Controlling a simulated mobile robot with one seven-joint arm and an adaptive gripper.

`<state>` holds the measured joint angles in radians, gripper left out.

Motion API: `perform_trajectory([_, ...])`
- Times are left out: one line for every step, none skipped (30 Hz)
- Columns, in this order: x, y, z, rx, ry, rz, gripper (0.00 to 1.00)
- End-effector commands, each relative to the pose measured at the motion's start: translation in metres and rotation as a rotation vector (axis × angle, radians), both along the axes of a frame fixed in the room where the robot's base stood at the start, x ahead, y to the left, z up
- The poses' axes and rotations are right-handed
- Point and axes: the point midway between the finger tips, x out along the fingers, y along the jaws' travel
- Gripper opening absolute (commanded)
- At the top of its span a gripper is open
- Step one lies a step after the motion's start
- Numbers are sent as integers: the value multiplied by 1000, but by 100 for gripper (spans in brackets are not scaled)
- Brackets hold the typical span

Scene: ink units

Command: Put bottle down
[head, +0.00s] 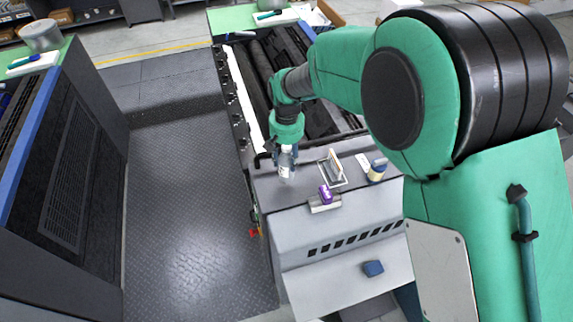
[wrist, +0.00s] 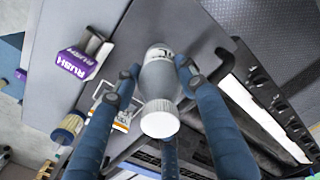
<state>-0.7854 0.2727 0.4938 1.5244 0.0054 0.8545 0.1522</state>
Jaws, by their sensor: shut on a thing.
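The bottle (head: 286,168) is small and pale grey with a white cap. It shows in the wrist view (wrist: 159,82) between the blue fingers, with its cap towards the camera. My gripper (head: 284,152) is shut on it, and the fingers close around its sides in the wrist view (wrist: 157,70). In the head view the bottle is upright at the left end of the grey machine top (head: 300,192). I cannot tell whether its base touches that surface. The gripper hides part of the bottle.
A black hooked handle (wrist: 212,72) is close beside the bottle. The machine's left edge drops to a dark floor (head: 185,200).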

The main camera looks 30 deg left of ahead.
Motion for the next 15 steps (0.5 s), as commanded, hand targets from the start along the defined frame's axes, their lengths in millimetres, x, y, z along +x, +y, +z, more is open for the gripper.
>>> perform_trajectory([0,0,1,1,-2,0,0])
perform_trajectory([0,0,1,1,-2,0,0])
perform_trajectory([0,0,1,1,-2,0,0])
perform_trajectory([0,0,1,1,-2,0,0])
perform_trajectory([0,0,0,1,-1,0,0])
perform_trajectory([0,0,-1,1,-1,0,0])
perform_trajectory([0,0,-3,1,-1,0,0])
perform_trajectory([0,0,-5,1,-1,0,0])
perform_trajectory([0,0,-8,0,0,0,0])
perform_trajectory([0,0,-11,0,0,0,0])
perform_trajectory([0,0,-14,-1,1,0,0])
perform_trajectory([0,0,-18,-1,1,0,0])
perform_trajectory([0,0,-21,0,0,0,0])
perform_trajectory([0,0,-24,1,-1,0,0])
perform_trajectory([0,0,-28,1,-1,0,0])
